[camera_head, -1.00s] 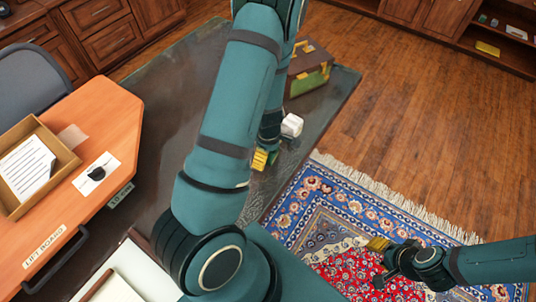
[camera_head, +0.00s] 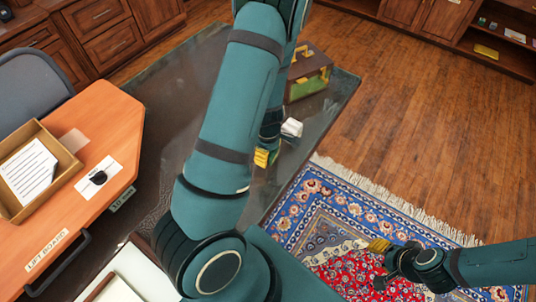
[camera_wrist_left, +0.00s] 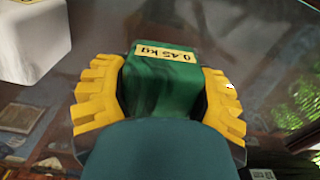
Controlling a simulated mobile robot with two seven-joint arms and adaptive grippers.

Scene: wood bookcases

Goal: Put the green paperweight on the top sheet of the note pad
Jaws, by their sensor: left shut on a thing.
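The green paperweight (camera_wrist_left: 165,80), a block with a yellow "0.45 kg" label, sits between the yellow fingers of my left gripper (camera_wrist_left: 160,95) in the left wrist view. That gripper is shut on it. In the head view my left gripper (camera_head: 264,158) shows low behind my arm, over the dark glass table, and the paperweight is mostly hidden. A white block (camera_head: 291,128), which looks like the note pad, is just beyond it to the upper right. It also shows at upper left in the left wrist view (camera_wrist_left: 35,40), apart from the paperweight. My right gripper (camera_head: 380,260) is over the rug.
The glass table (camera_head: 330,95) bears a brown and green case (camera_head: 308,75) at its far end. An orange desk (camera_head: 100,125) at left holds a tray (camera_head: 68,160) with a lined sheet and a white card (camera_head: 112,168) with a dark object. A patterned rug (camera_head: 300,205) lies at right.

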